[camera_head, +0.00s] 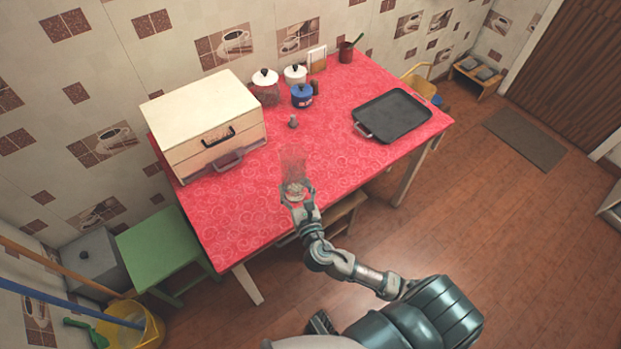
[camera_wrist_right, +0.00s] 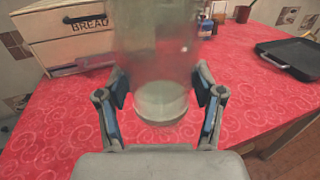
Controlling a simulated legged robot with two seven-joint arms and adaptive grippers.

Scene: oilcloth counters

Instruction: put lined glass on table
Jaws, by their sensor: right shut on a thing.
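The lined glass (camera_head: 293,165) is a clear, see-through tumbler, upright at the near side of the red table (camera_head: 240,220). It also shows large in the right wrist view (camera_wrist_right: 160,90), between the fingers, with its thick base low in the picture. My right gripper (camera_head: 296,191) is shut around the glass, one finger on each side; it shows in the wrist view too (camera_wrist_right: 161,95). I cannot tell whether the base touches the tabletop or is slightly above it. The lines on the glass are too faint to make out. My left gripper is in neither view.
A wooden bread box (camera_head: 205,120) stands at the table's left. A dark tray (camera_head: 391,115) lies at the right. The red cloth around the glass is clear.

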